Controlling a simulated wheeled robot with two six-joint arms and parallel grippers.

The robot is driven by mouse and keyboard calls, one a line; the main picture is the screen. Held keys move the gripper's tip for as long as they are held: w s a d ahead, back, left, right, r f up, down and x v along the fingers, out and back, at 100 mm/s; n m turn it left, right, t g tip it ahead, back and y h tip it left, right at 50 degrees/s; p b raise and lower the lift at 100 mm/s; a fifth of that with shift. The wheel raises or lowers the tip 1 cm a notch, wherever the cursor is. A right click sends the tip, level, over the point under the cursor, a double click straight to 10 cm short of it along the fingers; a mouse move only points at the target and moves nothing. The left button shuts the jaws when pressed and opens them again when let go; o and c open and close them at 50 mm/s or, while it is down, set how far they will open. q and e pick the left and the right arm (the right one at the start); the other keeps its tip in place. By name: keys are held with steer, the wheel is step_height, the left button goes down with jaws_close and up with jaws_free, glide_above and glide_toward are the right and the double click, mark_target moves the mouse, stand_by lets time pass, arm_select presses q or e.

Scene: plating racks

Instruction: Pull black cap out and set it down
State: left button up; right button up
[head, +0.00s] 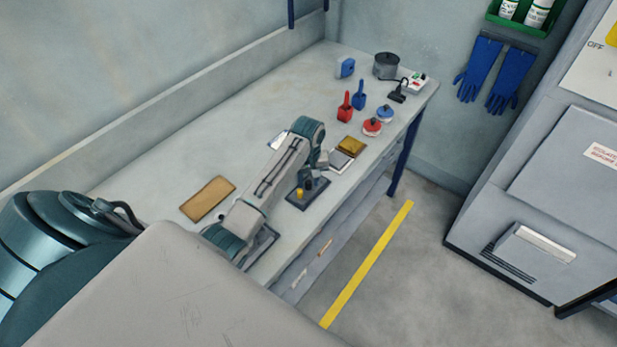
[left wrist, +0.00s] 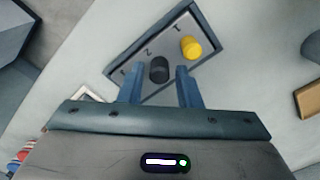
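The black cap (left wrist: 159,69) stands upright on a dark-edged grey plate (left wrist: 135,62) beside a yellow cap (left wrist: 190,47). My left gripper (left wrist: 157,72) is open. In the left wrist view the black cap appears between its two blue fingers, with a gap on each side; whether the fingertips are down at cap height I cannot tell. In the head view the plate (head: 302,203) lies near the table's front edge, with the black cap (head: 309,185) and yellow cap (head: 299,194) on it, just below my left wrist. My right gripper is not in view.
A brown block (head: 207,198) lies to the left on the table. Gold (head: 351,145) and grey (head: 340,161) blocks lie beyond the plate. The table's rear left is clear.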

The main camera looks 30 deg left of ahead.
mark_target(308, 182)
arm_select(q)
jaws_close()
steer(key=shift+r, duration=2.1)
